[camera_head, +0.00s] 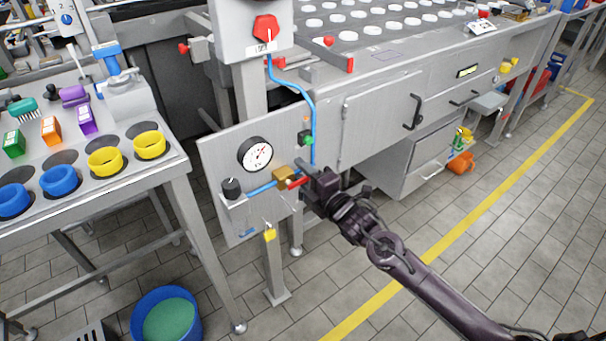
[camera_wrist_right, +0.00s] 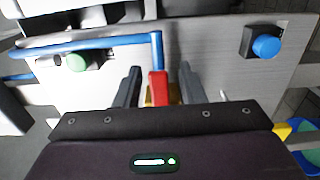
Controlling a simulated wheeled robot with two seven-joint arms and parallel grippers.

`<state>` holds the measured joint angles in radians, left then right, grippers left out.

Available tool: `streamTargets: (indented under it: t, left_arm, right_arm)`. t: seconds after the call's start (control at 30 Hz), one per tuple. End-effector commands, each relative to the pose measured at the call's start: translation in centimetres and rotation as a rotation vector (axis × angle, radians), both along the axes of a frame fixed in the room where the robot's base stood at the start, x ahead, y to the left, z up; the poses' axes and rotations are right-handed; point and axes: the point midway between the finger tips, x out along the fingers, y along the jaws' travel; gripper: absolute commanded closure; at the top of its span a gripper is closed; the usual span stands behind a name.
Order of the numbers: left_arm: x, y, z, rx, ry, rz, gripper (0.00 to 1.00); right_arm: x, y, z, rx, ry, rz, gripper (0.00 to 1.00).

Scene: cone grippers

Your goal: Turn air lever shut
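The air lever is a red handle (camera_head: 298,182) on a brass valve (camera_head: 284,174), mounted on a grey panel (camera_head: 222,160) with blue air pipe. My right gripper (camera_head: 306,184) is at the lever, reaching in from the right. In the right wrist view the red lever (camera_wrist_right: 158,87) stands between the two dark fingers of my right gripper (camera_wrist_right: 160,86). A gap shows on each side of it, so the gripper is open around the lever. The brass body is mostly hidden behind the lever and the gripper. My left gripper is not in view.
A yellow tag (camera_head: 270,235) hangs below. A table with coloured rings (camera_head: 105,161) stands left, and a grey cabinet (camera_head: 380,120) is behind right.

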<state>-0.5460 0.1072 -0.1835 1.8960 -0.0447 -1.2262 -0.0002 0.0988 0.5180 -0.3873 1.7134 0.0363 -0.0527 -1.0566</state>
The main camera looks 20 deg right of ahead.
Motion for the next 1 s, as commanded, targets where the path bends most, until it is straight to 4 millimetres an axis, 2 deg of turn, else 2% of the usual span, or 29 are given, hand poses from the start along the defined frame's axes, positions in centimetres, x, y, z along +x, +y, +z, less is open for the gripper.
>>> streamTargets:
  t: [0.27, 0.57, 0.87, 1.0]
  left_arm:
    - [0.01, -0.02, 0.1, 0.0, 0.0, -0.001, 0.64]
    - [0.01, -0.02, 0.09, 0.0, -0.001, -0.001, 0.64]
    - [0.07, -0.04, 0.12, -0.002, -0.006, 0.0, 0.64]
    - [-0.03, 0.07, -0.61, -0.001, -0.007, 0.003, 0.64]
  right_arm:
    - [0.2, 0.08, -0.06, -0.001, 0.002, 0.0, 0.64]
    - [0.19, 0.06, -0.05, 0.0, 0.001, 0.0, 1.0]
    - [0.19, 0.05, -0.13, 0.019, 0.009, -0.001, 1.0]
    - [0.18, 0.06, -0.32, 0.069, 0.028, -0.001, 1.0]
